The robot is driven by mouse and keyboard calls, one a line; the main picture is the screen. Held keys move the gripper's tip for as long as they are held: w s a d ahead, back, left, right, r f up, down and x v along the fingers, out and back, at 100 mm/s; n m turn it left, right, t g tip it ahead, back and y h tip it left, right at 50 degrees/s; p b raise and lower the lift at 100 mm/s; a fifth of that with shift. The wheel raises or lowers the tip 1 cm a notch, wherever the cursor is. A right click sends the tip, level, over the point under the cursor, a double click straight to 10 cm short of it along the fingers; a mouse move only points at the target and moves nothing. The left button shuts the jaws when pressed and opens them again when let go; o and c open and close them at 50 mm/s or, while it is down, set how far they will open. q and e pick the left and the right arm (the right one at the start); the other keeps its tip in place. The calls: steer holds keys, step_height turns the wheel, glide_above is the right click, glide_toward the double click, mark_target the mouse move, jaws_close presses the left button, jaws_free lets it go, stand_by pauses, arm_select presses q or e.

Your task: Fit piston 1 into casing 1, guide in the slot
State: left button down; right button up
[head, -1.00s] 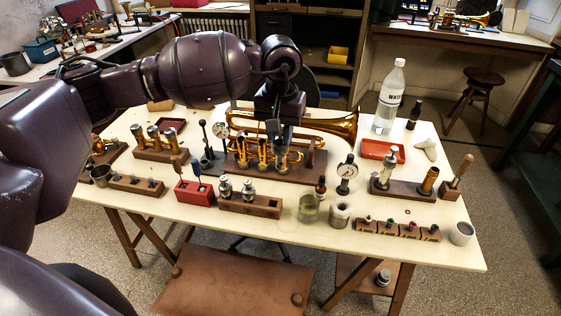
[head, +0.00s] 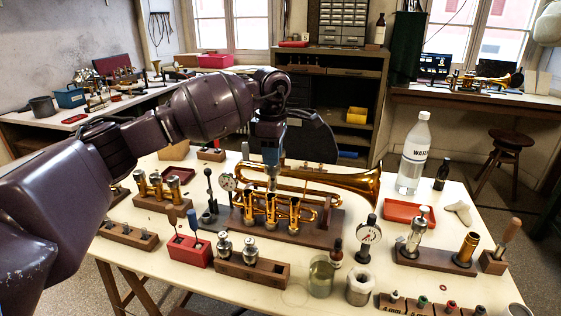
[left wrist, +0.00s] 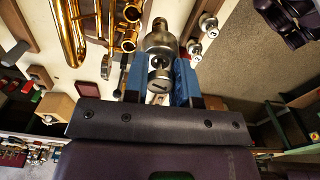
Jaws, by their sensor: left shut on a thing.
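My left gripper (head: 271,163) is shut on piston 1, a silver cylinder (head: 272,182) that looks roughly upright. In the left wrist view the piston's end, marked 1, (left wrist: 160,83) shows between the blue finger pads (left wrist: 160,88). The brass horn (head: 345,183) lies on a wooden stand (head: 318,231), with three upright casings (head: 270,212) in front. In the head view the piston appears above or behind the middle casing; I cannot tell how far apart they are. Casing numbers, slots and the piston's guide cannot be made out. My right gripper is not in view.
Two more pistons (head: 223,246) stand in a wooden block (head: 262,273). A red tool block (head: 187,252), a glass jar (head: 321,277), a dial gauge (head: 368,236) and a water bottle (head: 413,155) stand nearby. Some bare tabletop (head: 140,274) shows at the front left.

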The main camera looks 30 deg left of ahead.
arm_select(q)
steer(key=w+a+f+m+b, duration=0.1)
steer(key=a+m, duration=0.4)
steer(key=m, duration=1.1)
steer(key=w+a+f+m+b, duration=0.1)
steer(key=a+f+m+b, duration=0.2)
steer(key=m, duration=1.3)
steer(key=shift+a+m, duration=0.3)
steer(key=shift+a, duration=0.6)
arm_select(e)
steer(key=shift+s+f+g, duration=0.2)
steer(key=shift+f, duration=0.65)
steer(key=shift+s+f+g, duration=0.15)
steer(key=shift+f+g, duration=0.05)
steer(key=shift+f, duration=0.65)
